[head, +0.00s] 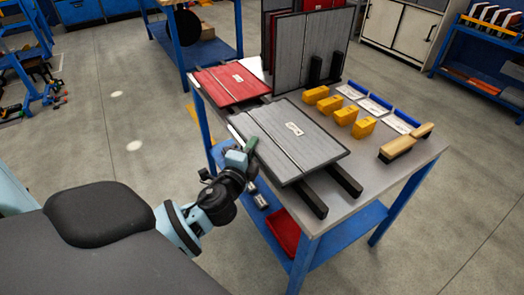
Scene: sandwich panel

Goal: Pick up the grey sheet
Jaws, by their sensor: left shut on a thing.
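The grey sheet (312,128) lies flat on black bars on the workbench, with a light label near its middle and a pale seam line along it. My left gripper (250,146) is at the sheet's left edge, shut on that edge. The fingertips are small in view and the part of the edge between them is hidden. The sheet still appears to rest on the black bars (343,179). My right gripper is not in view.
A red sheet (222,84) lies just behind the grey one. Upright panels (309,58) stand in a rack at the back. Several yellow blocks (346,116), blue-edged scrapers (378,105) and wooden brushes (398,148) lie to the right. A red tray (284,232) is on the lower shelf.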

